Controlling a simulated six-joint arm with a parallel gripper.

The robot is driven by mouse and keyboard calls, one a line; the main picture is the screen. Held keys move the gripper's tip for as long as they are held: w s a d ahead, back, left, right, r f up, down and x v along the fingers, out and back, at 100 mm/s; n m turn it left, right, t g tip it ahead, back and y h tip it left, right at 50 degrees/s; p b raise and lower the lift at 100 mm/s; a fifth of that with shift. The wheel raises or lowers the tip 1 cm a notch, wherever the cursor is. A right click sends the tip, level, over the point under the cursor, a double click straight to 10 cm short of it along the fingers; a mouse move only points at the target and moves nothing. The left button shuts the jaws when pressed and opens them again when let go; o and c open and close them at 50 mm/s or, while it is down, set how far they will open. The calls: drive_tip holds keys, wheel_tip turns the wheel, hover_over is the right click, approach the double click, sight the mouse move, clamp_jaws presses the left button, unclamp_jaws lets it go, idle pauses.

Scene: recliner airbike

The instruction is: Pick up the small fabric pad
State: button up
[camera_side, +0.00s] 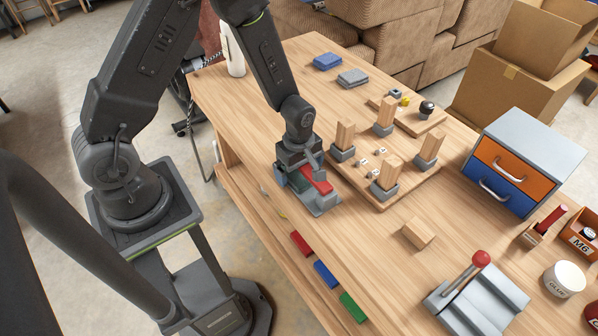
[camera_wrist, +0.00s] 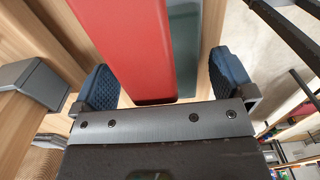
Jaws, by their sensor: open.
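My gripper (camera_side: 300,172) is low over the near-left part of the wooden table, with its jaws apart. A red bar-shaped piece (camera_side: 321,186) lies on a grey-green plate (camera_side: 325,205) just beside and under it. In the wrist view the red piece (camera_wrist: 130,45) runs between my two blue-padded fingers (camera_wrist: 163,82), with gaps at the sides. The grey-green plate (camera_wrist: 183,50) shows behind it. A blue pad (camera_side: 327,61) and a grey pad (camera_side: 352,77) lie at the table's back, far from my gripper; which piece is the fabric pad I cannot tell.
A wooden board (camera_side: 408,186) with upright wooden posts in grey holders stands right of my gripper. A drawer cabinet (camera_side: 525,150) stands at the right. A loose wooden block (camera_side: 418,233) and a red-knobbed lever device (camera_side: 478,300) are nearer the front. Red, blue and green strips line the front edge.

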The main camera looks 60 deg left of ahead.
drive_tip(key=c, duration=1)
drive_tip(key=shift+c, duration=0.2)
